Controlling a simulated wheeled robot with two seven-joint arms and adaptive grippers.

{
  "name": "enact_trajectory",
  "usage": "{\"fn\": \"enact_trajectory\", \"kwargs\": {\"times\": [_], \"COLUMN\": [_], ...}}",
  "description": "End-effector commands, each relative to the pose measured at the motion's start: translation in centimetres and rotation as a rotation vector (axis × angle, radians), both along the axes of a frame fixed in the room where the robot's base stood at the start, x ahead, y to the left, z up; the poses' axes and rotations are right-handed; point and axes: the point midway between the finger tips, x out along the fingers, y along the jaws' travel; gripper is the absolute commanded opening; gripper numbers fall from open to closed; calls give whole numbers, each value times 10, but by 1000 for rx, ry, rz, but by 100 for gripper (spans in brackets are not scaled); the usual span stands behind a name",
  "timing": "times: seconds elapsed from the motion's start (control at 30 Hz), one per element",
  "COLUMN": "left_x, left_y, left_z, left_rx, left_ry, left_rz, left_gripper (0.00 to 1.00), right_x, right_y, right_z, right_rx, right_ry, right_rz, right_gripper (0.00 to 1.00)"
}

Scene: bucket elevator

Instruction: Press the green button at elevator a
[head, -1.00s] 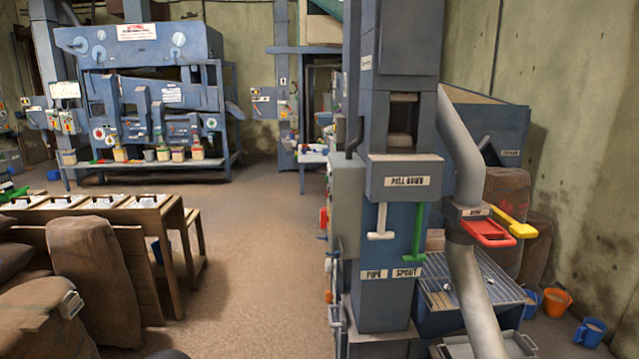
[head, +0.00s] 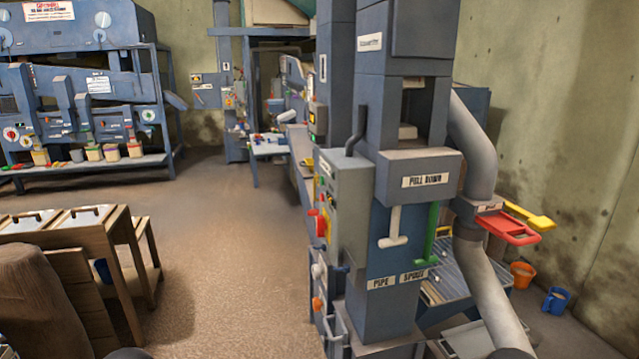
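The box's button face is seen at a steep angle, with small coloured controls and a red handle (head: 321,223). A green button cannot be clearly told apart there. Which elevator is "a" cannot be read. Neither gripper is in view; only dark rounded parts, probably mine, show at the bottom edge.
A wooden table (head: 75,235) and a brown sack (head: 40,300) stand at the left. Open floor (head: 220,240) lies between them and the elevator.

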Motion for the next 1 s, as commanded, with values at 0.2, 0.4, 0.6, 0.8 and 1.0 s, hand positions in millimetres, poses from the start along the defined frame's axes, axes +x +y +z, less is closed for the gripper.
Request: {"fn": "enact_trajectory", "kwargs": {"times": [0.2,0.4,0.6,0.8,1.0], "left_x": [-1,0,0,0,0], "left_y": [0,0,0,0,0], "left_z": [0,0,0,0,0], "left_rx": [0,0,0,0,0], "left_ry": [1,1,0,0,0], "left_rz": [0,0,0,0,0], "left_gripper": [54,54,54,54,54], "right_x": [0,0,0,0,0], "right_y": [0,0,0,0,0], "right_z": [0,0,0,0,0], "right_rx": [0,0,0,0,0], "right_ry": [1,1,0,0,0], "right_rz": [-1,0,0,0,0], "right_gripper": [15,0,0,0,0]}}
